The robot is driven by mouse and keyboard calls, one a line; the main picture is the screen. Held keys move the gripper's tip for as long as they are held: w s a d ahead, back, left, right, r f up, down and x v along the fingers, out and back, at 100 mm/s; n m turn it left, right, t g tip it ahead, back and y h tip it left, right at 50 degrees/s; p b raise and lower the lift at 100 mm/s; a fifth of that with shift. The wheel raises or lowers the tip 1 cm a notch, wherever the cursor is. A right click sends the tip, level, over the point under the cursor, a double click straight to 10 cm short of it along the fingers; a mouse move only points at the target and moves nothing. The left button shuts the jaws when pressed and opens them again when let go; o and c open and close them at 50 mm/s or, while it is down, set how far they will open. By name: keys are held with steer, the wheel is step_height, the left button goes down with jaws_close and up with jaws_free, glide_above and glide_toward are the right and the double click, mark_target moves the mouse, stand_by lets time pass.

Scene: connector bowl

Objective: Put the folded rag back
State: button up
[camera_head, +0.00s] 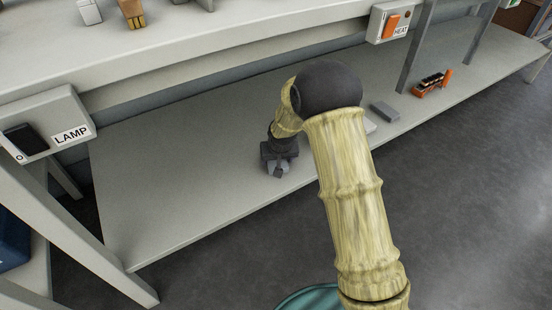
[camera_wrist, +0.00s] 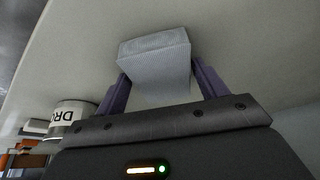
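The folded rag (camera_wrist: 157,55), a pale grey block with a ribbed surface, is between the two purple fingers of my gripper (camera_wrist: 158,82) in the wrist view. The fingers press against its two sides, and their tips are partly hidden by it. In the head view my gripper (camera_head: 277,166) is low over the front part of the lower shelf (camera_head: 190,190), left of my arm's dark elbow. A small grey part of the rag (camera_head: 281,168) shows at its fingers. I cannot tell whether the rag touches the shelf.
A white labelled can (camera_wrist: 72,113) shows at the wrist view's left. On the shelf to the right are a grey block (camera_head: 385,111) and an orange rack (camera_head: 432,84). A LAMP switch box (camera_head: 45,125) and HEAT box (camera_head: 393,22) sit along the upper bench. The shelf's left is clear.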

steer(key=shift+o, duration=0.4)
steer(key=shift+d, duration=0.2)
steer(key=shift+a+r, duration=0.1)
steer(key=shift+r, duration=0.2)
steer(key=p+v, duration=0.6)
steer(key=v, duration=0.5)
steer(key=shift+s+r+p, duration=0.2)
steer(key=shift+r+p, duration=0.1)
